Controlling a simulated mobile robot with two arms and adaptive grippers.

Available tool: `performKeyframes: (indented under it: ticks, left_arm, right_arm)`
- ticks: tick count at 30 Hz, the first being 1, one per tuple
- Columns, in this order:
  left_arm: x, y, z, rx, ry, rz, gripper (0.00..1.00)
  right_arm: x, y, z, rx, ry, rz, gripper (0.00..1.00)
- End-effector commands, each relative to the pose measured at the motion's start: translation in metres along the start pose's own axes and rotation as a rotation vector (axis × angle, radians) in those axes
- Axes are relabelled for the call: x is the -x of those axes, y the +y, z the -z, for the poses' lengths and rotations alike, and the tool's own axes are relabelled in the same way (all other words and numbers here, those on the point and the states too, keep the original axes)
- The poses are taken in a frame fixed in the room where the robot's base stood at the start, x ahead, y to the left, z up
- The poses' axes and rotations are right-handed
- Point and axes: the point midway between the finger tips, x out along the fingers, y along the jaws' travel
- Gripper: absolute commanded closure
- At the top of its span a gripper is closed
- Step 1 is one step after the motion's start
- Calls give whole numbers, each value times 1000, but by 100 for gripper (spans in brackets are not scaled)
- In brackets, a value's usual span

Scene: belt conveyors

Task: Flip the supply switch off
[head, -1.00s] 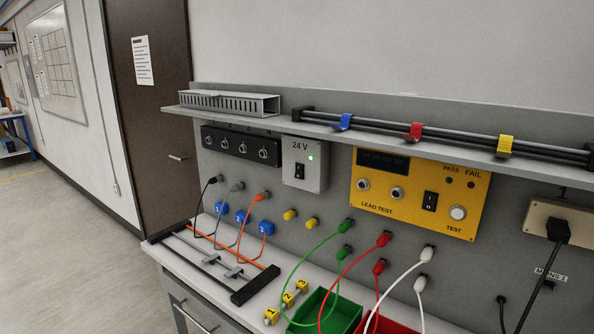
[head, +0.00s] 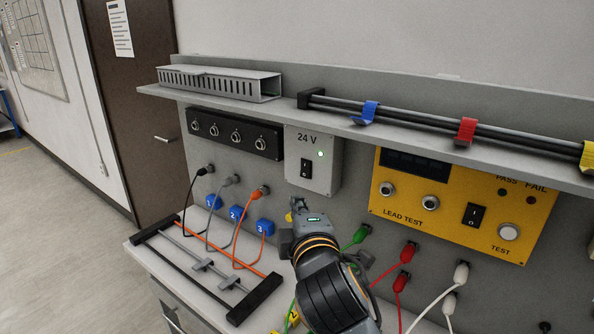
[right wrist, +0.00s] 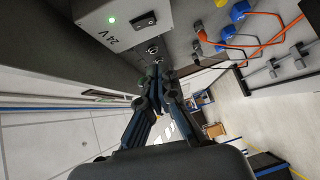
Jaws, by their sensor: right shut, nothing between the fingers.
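The supply switch (head: 306,168) is a black rocker on the front of a grey box (head: 326,172) marked 24 V. A green light (head: 320,154) glows on the box above the switch. The switch also shows at the top of the right wrist view (right wrist: 145,20). My right gripper (head: 297,205) is just below the box in the head view, apart from the switch. In the right wrist view its fingers (right wrist: 158,76) are together and empty. My left gripper is out of view.
A shelf (head: 400,138) juts out above the box. Orange (head: 258,192), grey and black leads plug in at the left. Green and red (head: 407,252) plugs sit to the right of my arm. A yellow lead tester (head: 455,205) with its own black rocker is farther right.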

Motion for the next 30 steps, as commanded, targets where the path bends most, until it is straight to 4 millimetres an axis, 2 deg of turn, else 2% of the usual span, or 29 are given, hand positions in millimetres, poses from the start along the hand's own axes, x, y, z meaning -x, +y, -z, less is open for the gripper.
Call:
performKeyframes:
  ticks: [4,9,12,16,21,23,28,30]
  left_arm:
    - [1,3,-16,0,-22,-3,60]
    - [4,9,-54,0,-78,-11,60]
    - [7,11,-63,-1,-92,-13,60]
    - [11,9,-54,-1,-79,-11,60]
    - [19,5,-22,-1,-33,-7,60]
    - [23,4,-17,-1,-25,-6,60]
    - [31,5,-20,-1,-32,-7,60]
    - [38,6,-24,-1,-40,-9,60]
  right_arm:
    - [0,1,1,4,1,-2,100]
    - [0,1,0,2,1,-1,100]
    - [-5,1,0,2,0,0,100]
    - [-21,2,0,3,-2,2,100]
    - [-55,3,0,2,-2,3,100]
    - [-68,3,0,3,-1,2,100]
    - [-100,3,0,1,-1,1,100]
    - [-109,4,-8,3,-3,2,100]
